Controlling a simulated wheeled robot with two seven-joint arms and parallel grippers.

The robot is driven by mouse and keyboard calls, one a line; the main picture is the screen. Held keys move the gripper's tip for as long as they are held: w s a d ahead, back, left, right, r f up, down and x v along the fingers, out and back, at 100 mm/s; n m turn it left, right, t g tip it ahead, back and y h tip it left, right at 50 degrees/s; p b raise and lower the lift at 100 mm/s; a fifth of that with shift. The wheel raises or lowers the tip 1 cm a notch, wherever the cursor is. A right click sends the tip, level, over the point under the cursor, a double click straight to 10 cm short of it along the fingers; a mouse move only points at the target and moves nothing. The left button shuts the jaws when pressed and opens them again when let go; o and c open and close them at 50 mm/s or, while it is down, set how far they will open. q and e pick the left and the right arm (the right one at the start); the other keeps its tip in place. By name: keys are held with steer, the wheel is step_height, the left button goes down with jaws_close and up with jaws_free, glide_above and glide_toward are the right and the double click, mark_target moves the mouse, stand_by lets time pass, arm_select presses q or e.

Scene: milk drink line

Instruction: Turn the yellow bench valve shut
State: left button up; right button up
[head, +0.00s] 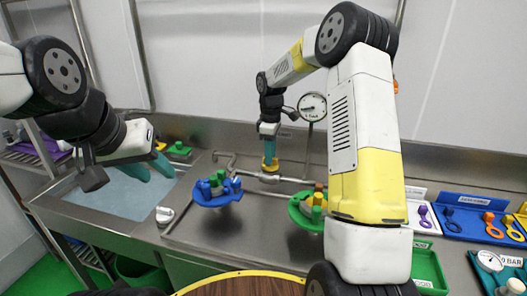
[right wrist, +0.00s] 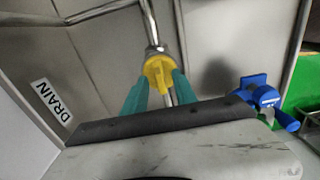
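The yellow bench valve (head: 269,163) sits on the steel pipe at the back of the bench. In the right wrist view its yellow handle (right wrist: 158,74) has a raised bar, which points roughly along the view toward me. My right gripper (head: 270,148) reaches down over the valve. Its teal fingertips (right wrist: 160,84) stand on either side of the handle, with a visible gap to the bar, so it looks open. My left gripper (head: 150,171) hangs over the sink at the left, with its teal fingers apart and nothing between them.
A round gauge (head: 312,107) rises behind. The sink (head: 110,198) is left. A DRAIN label (right wrist: 50,99) is beside the valve. Trays with coloured tools lie right.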

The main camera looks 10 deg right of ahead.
steer(key=shift+f, duration=0.45)
jaws_close()
